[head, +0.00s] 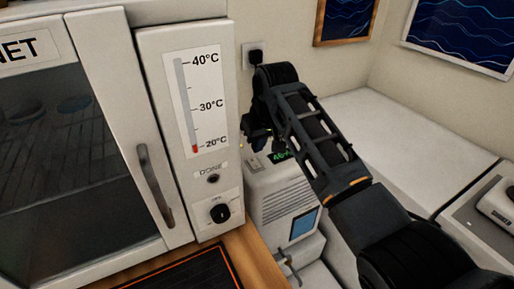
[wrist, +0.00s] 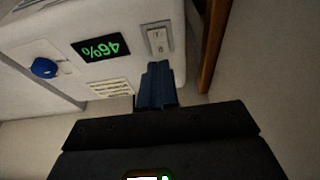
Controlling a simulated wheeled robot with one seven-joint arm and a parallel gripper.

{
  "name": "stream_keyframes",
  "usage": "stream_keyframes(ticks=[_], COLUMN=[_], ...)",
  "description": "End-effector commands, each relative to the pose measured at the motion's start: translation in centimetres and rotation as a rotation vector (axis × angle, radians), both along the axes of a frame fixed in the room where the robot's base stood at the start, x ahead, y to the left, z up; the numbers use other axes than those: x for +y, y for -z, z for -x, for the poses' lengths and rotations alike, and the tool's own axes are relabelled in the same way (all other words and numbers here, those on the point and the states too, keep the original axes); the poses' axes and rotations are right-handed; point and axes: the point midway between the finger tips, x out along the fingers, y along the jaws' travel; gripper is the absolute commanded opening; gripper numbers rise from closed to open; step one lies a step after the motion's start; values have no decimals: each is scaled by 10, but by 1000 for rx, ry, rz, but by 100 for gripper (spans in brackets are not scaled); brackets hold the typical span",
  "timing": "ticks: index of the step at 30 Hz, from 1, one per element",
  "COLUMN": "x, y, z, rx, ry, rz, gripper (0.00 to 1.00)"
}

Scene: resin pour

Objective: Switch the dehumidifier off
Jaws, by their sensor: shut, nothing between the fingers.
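The dehumidifier (head: 262,188) is a white box with a vented front, standing behind the cabinet's right side. Its green display reads 46% and appears upside down in the wrist view (wrist: 101,48). A small pale rocker switch (wrist: 157,38) sits on a plate beside the display; it also shows in the head view (head: 253,163). My gripper (wrist: 157,70) is shut and empty, its blue fingertips just short of the switch in the wrist picture. I cannot tell whether they touch it. In the head view my gripper (head: 257,143) is above the dehumidifier's top, partly hidden by my arm.
A cabinet with a temperature scale (head: 196,105), door handle (head: 155,185) and black knob (head: 219,212) stands close on the left. A wall socket with a plug (head: 254,56) is behind my arm. A blue knob (wrist: 44,68) sits near the display. A white surface (head: 400,130) extends right.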

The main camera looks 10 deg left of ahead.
Motion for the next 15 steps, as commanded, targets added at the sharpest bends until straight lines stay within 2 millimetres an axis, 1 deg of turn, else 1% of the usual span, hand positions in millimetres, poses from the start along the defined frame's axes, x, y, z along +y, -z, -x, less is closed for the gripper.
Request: stream_keyframes(ticks=[6,9,12,15], x=[-9,-12,-14,-16], y=[-40,-56,-67,-74], z=[12,18,21,23], rx=[-5,-4,-3,-1], ry=[-1,0,0,1], rz=[-2,-1,-1,0], gripper=[0,0,0,0])
